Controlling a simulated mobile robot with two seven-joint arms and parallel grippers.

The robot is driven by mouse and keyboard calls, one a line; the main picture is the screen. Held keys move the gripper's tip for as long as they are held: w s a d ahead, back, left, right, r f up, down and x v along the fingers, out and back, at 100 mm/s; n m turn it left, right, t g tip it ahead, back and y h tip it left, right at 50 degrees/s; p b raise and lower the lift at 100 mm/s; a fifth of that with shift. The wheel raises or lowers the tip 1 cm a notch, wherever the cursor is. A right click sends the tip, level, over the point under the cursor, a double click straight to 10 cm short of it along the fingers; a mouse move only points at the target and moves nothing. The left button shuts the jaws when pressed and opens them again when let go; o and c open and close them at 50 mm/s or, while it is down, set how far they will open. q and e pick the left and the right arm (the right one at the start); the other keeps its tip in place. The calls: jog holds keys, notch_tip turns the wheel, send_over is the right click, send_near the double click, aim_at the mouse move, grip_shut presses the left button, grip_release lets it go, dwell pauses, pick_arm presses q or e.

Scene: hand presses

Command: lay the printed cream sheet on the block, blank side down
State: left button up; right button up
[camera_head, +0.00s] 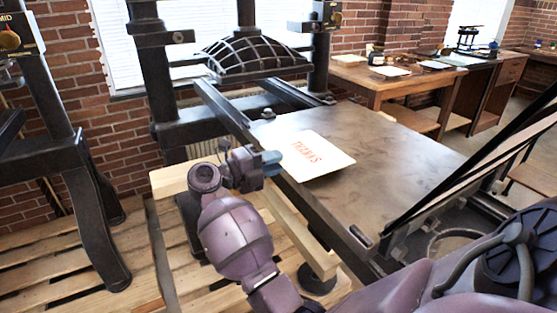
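The cream sheet (316,154) lies flat or nearly so over the left edge of the press's broad grey-brown bed (400,160). Its red lettering faces up, so the blank side is down. I cannot tell whether it touches the bed. Whether the fingers are shut on the sheet is too small to tell. No separate block can be clearly picked out.
The press's domed, ribbed black platen (250,55) hangs between dark posts beyond the bed. A black hinged frame (475,145) slants up at the bed's right. The bed's middle and right are clear. A wooden desk (400,85) with papers and small bottles stands behind.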

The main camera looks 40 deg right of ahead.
pick_arm(q)
jog(key=shift+r, duration=0.1)
pick_arm(e)
jog(key=shift+s+d, duration=0.15)
jog(key=shift+d, duration=0.5)
jog(key=shift+c, duration=0.4)
grip_shut()
jog(key=shift+r+p, duration=1.05)
jog(key=shift+r, duration=0.7)
jog(key=shift+f, duration=0.3)
pick_arm(q)
jog(key=shift+t, duration=0.4)
jog(key=shift+w+r+p, duration=0.1)
jog(key=shift+w+r, duration=0.2)
jog(key=shift+r, duration=0.45)
jog(key=shift+w+r+p, duration=0.1)
jog(key=shift+w+r, duration=0.25)
jog(key=shift+r, duration=0.35)
jog(key=shift+w+r+p, duration=0.1)
jog(key=shift+w+r, duration=0.2)
jog(key=shift+r, duration=0.45)
pick_arm(e)
jog(key=w+a+r, duration=0.1)
jog(key=a+r, duration=0.2)
jog(key=a, duration=0.4)
jog(key=shift+w, duration=0.35)
jog(key=shift+r, duration=0.1)
